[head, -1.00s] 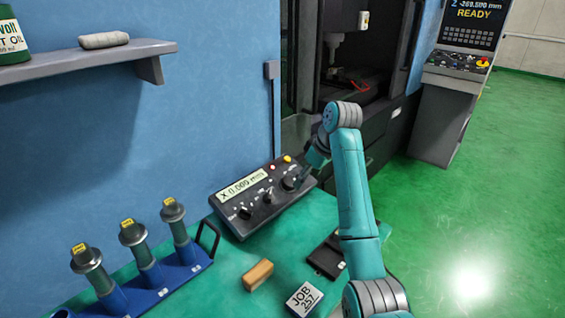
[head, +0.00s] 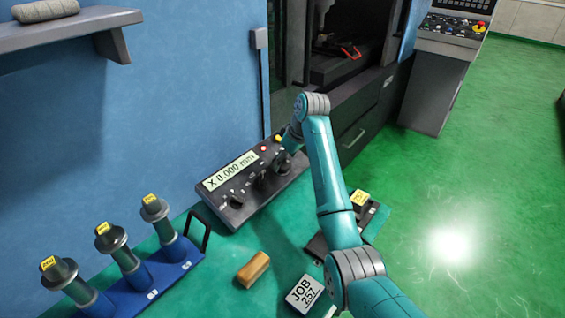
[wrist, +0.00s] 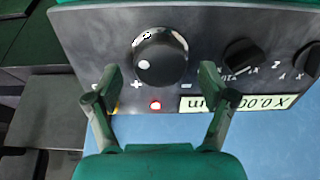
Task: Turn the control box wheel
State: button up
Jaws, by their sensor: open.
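The control box (head: 229,203) is dark grey and stands on the green bench, with a display reading X 0.000 mm. Its wheel (wrist: 159,57) is a round black knob with a pale dot, between a plus and a minus mark in the wrist view. In the head view the wheel (head: 281,161) is at the box's right end, partly hidden by my gripper. My gripper (wrist: 160,84) is open, its two fingertips on either side of the wheel's lower edge in the wrist view. I cannot tell whether they touch it.
A blue rack (head: 177,270) with several electrode holders, a wooden block (head: 253,269) and a JOB 257 card (head: 304,294) are on the bench. A blue wall (head: 190,90) rises behind.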

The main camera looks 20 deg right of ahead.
jog(key=shift+x, duration=1)
jog(key=c, duration=1.1)
jog(key=shift+n, duration=0.3)
jog(key=shift+c, duration=0.2)
jog(key=n, duration=0.5)
jog(key=shift+s+f, duration=0.1)
jog(key=shift+s, duration=0.05)
jog(key=n, duration=0.6)
jog(key=shift+f, duration=0.1)
jog(key=shift+s, duration=0.1)
jog(key=o, duration=1.1)
jog(key=shift+o, duration=0.2)
